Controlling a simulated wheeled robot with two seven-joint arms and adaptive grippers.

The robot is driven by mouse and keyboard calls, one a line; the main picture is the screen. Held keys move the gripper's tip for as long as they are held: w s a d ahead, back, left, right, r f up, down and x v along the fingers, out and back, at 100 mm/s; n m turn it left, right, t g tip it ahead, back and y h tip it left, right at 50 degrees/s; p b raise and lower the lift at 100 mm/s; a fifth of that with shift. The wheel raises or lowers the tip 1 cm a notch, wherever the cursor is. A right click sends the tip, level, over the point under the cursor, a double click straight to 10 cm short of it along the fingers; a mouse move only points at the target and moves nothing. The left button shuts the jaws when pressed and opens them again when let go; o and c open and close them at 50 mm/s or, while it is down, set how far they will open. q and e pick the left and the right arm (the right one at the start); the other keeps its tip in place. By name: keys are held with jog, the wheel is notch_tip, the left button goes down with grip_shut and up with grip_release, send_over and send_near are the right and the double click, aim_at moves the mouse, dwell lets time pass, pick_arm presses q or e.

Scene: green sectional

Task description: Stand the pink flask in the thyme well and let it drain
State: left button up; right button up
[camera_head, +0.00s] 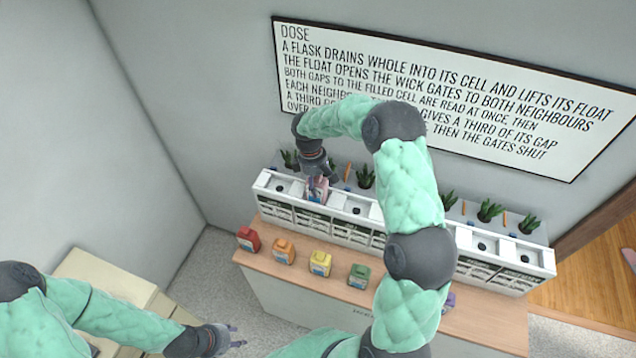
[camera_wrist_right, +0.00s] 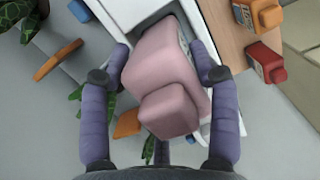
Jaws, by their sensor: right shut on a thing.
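The pink flask (camera_head: 317,190) is at the second well from the left of the white planter row (camera_head: 397,216). My right gripper (camera_head: 318,176) is above it, and its fingers close on both sides of the flask. In the right wrist view the flask (camera_wrist_right: 165,75) fills the space between the purple fingers of the right gripper (camera_wrist_right: 163,60). I cannot tell whether the flask's lower end sits in the well or just above it. The labels on the planter fronts are too small to read, so I cannot pick out the thyme well. My left gripper (camera_head: 236,338) is empty, fingers apart, at lower left.
Red (camera_head: 249,240), orange (camera_head: 284,251), yellow (camera_head: 320,264) and green (camera_head: 359,276) flasks stand along the wooden bench (camera_head: 300,278). A purple flask (camera_head: 448,302) is partly behind my right arm. Plants stand behind the planter row, under a wall sign (camera_head: 460,90).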

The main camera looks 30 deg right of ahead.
jog(key=shift+f, duration=0.1)
jog(key=shift+f, duration=0.1)
jog(key=o, duration=1.3)
jog(key=r, duration=0.4)
jog(key=w+r, duration=0.1)
jog(key=r, duration=0.3)
jog(key=a+r, duration=0.1)
jog(key=r, duration=0.3)
jog(key=shift+w+r+b, duration=0.15)
jog(key=shift+w+b, duration=0.1)
jog(key=shift+b, duration=0.05)
